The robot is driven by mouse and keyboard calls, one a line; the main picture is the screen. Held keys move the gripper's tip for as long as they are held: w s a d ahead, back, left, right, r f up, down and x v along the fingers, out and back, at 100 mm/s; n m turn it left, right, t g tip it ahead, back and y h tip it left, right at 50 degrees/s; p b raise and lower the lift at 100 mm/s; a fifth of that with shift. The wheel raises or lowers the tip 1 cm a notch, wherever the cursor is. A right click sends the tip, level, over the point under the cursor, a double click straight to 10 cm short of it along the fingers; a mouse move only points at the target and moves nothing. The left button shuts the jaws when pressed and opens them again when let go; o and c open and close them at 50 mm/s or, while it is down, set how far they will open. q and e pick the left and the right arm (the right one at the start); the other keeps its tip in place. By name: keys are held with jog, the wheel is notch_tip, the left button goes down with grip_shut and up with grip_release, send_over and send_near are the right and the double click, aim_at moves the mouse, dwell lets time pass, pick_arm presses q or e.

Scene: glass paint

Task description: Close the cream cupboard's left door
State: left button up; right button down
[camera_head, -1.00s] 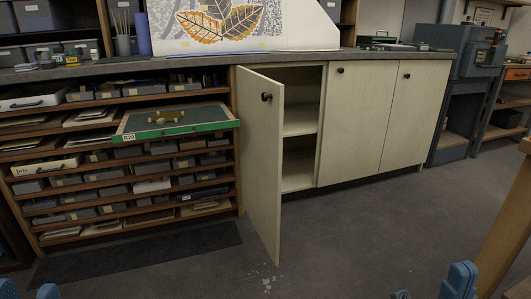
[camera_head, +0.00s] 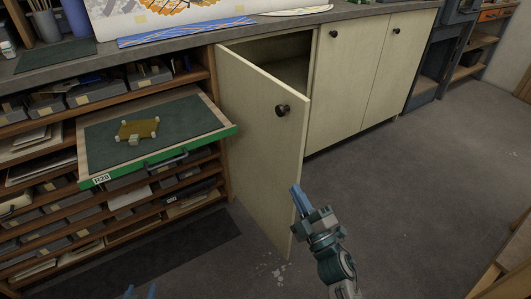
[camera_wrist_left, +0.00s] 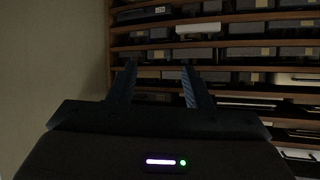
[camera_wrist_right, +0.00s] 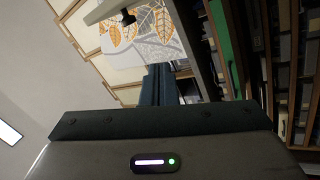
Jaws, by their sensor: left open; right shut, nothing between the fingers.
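The cream cupboard's left door (camera_head: 255,140) stands ajar, swung out toward me, with a dark round knob (camera_head: 283,110) near its upper free edge. The cupboard's interior (camera_head: 280,65) shows above it. My right gripper (camera_head: 297,192) is shut and empty, at the door's free edge below the knob; whether it touches the door I cannot tell. Its shut fingers also show in the right wrist view (camera_wrist_right: 158,86). My left gripper (camera_head: 141,293) shows only its tips at the bottom edge. In the left wrist view (camera_wrist_left: 160,85) it is open and empty, facing the shelves.
A green-fronted drawer (camera_head: 165,157) is pulled out of the shelf rack left of the door, holding a small yellowish object (camera_head: 138,129). The cupboard's other doors (camera_head: 340,75) are shut. The countertop (camera_head: 190,48) runs above. The grey floor (camera_head: 420,190) at right is clear.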

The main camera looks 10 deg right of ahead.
aim_at(290, 177)
notch_tip(290, 177, down, 8)
jog(key=w+n+g+h+p, duration=0.3)
jog(key=g+p, duration=0.1)
jog(key=p, duration=0.2)
jog(key=w, duration=0.3)
jog(key=w+d, duration=0.1)
jog(key=w, duration=0.6)
jog(key=shift+w+d+b, duration=0.15)
jog(key=shift+d+b, duration=0.1)
jog(key=shift+b, duration=0.05)
pick_arm(q)
jog(key=s+a+f+g, duration=0.1)
jog(key=s+f+g, duration=0.4)
jog(key=s, duration=0.5)
jog(key=s+a+f+g, duration=0.1)
jog(key=s+f+g, duration=0.4)
jog(key=s, duration=0.5)
jog(key=shift+s+f+g+y, duration=0.15)
jog(key=shift+f+g+y, duration=0.15)
jog(key=shift+f, duration=0.45)
pick_arm(e)
jog(key=shift+w+d+r, duration=0.1)
jog(key=shift+w+d, duration=0.05)
jog(key=shift+d, duration=0.15)
jog(key=shift+d, duration=0.15)
